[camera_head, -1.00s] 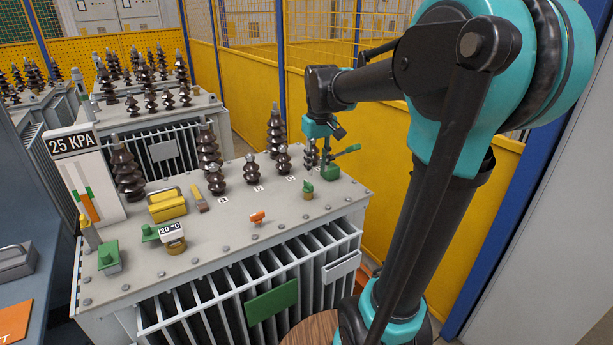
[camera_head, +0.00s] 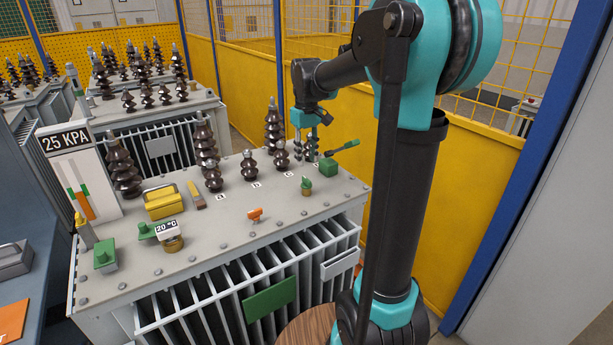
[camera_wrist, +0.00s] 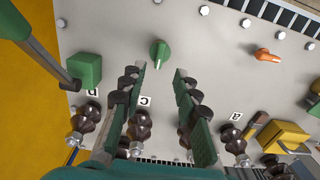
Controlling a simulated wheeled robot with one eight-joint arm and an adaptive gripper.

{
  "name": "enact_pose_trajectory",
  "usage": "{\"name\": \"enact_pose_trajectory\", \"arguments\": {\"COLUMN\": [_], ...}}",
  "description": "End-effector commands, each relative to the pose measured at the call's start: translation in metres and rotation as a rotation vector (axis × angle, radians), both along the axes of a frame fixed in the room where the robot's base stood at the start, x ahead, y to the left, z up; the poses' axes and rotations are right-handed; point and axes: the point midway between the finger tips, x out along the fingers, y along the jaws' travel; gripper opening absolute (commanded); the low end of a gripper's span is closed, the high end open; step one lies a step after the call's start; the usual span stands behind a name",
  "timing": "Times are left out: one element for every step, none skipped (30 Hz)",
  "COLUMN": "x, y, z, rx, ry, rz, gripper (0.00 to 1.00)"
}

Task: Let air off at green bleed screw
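The green bleed screw (camera_head: 306,186) is a small green knob on a brass base, on the transformer's grey lid near its right front. In the wrist view the green screw (camera_wrist: 160,53) lies beyond my fingertips, in line with the gap between them. My gripper (camera_head: 306,157) points down behind the screw, among the brown bushings, apart from the screw. In the wrist view my gripper (camera_wrist: 160,72) has its two green-padded fingers spread with nothing between the tips.
A green box with a lever (camera_head: 329,167) stands right of my gripper. Brown bushings (camera_head: 249,166) stand close by on the left. An orange valve (camera_head: 255,215) sits left of the screw. A gauge (camera_head: 73,175) reads 25 KPA. The lid in front of the screw is clear.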

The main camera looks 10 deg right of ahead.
Motion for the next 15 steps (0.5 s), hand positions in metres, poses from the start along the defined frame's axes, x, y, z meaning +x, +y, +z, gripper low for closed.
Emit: {"name": "enact_pose_trajectory", "arguments": {"x": [0.0,0.0,0.0,0.0,0.0,0.0,0.0,0.0,0.001,0.0,0.0,0.0,0.0,0.0,0.0], "y": [0.0,0.0,0.0,0.0,0.0,0.0,0.0,0.0,0.0,0.0,0.0,0.0,0.0,0.0,0.0], "z": [-0.011,-0.017,-0.024,-0.03,-0.035,-0.042,-0.046,-0.051,-0.056,-0.059,-0.063,-0.066,-0.068,-0.07,-0.072], "rx": [0.0,0.0,0.0,0.0,0.0,0.0,0.0,0.0,0.0,0.0,0.0,0.0,0.0,0.0,0.0], "ry": [0.0,0.0,0.0,0.0,0.0,0.0,0.0,0.0,0.0,0.0,0.0,0.0,0.0,0.0,0.0], "rz": [0.0,0.0,0.0,0.0,0.0,0.0,0.0,0.0,0.0,0.0,0.0,0.0,0.0,0.0,0.0], "gripper": [0.31,0.31,0.31,0.31,0.31,0.31,0.31,0.31,0.31,0.31,0.31,0.31,0.31,0.31,0.31]}}
